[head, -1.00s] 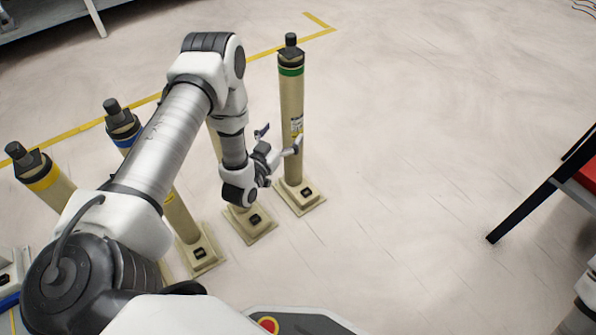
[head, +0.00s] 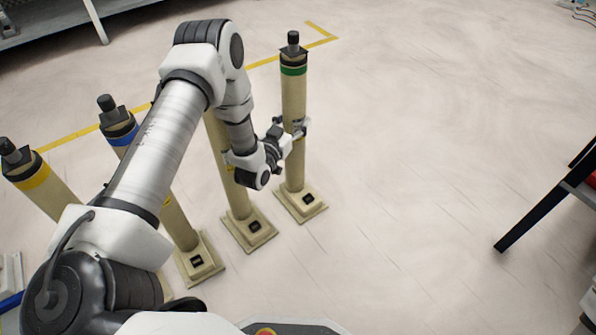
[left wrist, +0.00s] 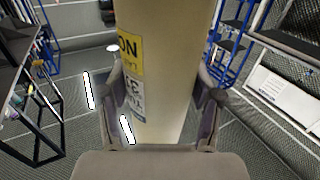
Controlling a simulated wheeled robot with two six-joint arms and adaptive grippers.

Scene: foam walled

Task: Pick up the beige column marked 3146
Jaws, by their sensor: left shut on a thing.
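A beige column (head: 293,98) with a green band and dark cap stands upright on its square base on the floor, rightmost in its row. It fills the middle of the left wrist view (left wrist: 175,50), with a yellow label and a white number label that I cannot read in full. My left gripper (head: 299,130) is shut on this column at about mid-height. In the left wrist view its fingers (left wrist: 162,100) lie on both sides of the shaft. My right gripper is not in view.
Several similar columns stand to the left, including a blue-banded one (head: 120,133) and a yellow-banded one (head: 38,177). My left arm crosses in front of them. Open floor (head: 410,150) lies right, up to a dark-legged stand (head: 530,217).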

